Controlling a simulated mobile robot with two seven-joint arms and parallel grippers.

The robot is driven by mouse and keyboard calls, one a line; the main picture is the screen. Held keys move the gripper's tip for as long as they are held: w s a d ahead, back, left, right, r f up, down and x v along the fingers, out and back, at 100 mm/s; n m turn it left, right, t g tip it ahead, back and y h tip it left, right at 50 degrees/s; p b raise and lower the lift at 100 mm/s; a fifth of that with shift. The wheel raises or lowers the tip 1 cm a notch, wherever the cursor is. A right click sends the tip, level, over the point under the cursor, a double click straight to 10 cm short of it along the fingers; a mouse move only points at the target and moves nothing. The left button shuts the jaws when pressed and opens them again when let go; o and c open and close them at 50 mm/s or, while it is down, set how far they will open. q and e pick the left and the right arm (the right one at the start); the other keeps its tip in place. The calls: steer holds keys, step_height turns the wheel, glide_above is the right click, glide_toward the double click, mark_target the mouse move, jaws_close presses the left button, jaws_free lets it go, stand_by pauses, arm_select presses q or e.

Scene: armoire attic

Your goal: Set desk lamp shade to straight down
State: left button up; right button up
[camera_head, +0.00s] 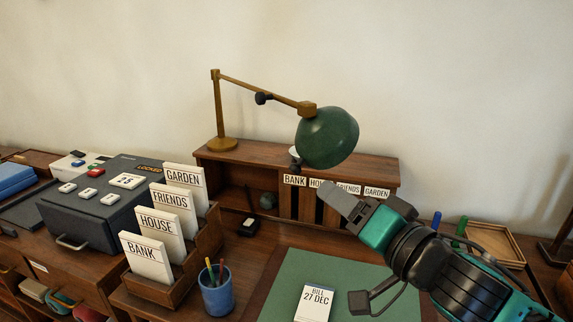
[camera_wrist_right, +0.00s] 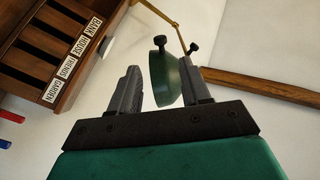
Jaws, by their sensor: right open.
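The desk lamp has a dark green shade (camera_head: 328,138) at the end of a jointed brass arm (camera_head: 262,90). Its base (camera_head: 222,144) stands on the wooden shelf unit. The shade looks tilted; its opening is not clearly visible. A small dark-and-pale part (camera_head: 295,153) shows at its lower left. My right gripper (camera_head: 364,196) is open, below and right of the shade in the head view. In the wrist view, the shade (camera_wrist_right: 166,80) appears between the open fingers of my right gripper (camera_wrist_right: 160,74), overlapped by the right finger; contact cannot be told. My left gripper is not in view.
The shelf unit (camera_head: 232,164) has labelled slots under the lamp. A card rack (camera_head: 180,284), a blue pen cup (camera_head: 217,294) and a dark box (camera_head: 76,216) stand left. A green desk mat (camera_head: 285,290) lies in front, and a wooden tray (camera_head: 496,243) right. Space above the lamp is clear.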

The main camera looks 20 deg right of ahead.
mark_target(299, 172)
steer(key=x, duration=1.2)
steer(key=shift+w+a, duration=0.1)
steer(key=shift+w, duration=0.25)
jaws_close()
stand_by(0.4)
